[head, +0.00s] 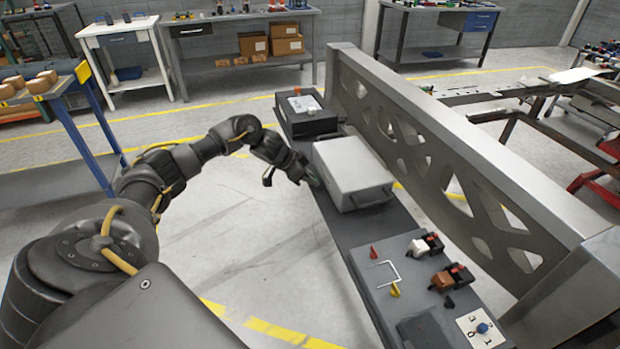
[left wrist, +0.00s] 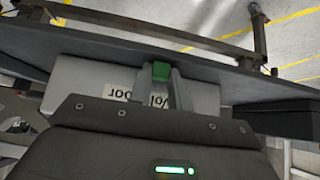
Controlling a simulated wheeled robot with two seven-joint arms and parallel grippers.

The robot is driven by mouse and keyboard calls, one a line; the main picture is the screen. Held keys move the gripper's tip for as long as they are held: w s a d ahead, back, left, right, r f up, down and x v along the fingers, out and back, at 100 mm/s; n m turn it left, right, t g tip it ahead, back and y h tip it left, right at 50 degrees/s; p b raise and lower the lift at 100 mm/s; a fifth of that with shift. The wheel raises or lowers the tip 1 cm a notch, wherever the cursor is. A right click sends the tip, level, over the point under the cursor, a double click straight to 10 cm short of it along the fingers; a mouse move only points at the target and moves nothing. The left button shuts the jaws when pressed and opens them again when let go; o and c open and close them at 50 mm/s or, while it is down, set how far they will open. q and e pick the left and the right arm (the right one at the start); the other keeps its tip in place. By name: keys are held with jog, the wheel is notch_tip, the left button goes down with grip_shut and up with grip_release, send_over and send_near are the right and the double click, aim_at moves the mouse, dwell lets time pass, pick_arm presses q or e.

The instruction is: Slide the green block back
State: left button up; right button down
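The green block (left wrist: 161,71) shows small in the left wrist view, right at the fingertips of my left gripper (left wrist: 170,82), by the lettered side of a light grey box (left wrist: 85,82). Whether the fingers grip it or only touch it, I cannot tell. In the head view my left gripper (head: 308,178) is close to the left side of the same grey box (head: 352,168), which sits on a dark bench (head: 350,222). The green block is hidden in the head view. My right gripper is not in view.
A black box (head: 306,116) stands behind the grey box. A tall metal beam with cutouts (head: 420,140) runs along the right. A panel with switches and a blue knob (head: 482,328) lies nearer on the bench. The floor left of the bench is clear.

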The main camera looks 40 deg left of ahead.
pick_arm(q)
jog(key=shift+s+a, duration=0.1)
jog(key=shift+s+a+p, duration=0.35)
jog(key=shift+s+p, duration=0.15)
jog(key=shift+p, duration=0.05)
jog(key=o, duration=0.8)
jog(key=shift+o, duration=0.2)
jog(key=p+v, duration=0.5)
jog(key=shift+s+a+r, duration=0.1)
jog(key=shift+s+a, duration=0.15)
jog(key=shift+s, duration=0.1)
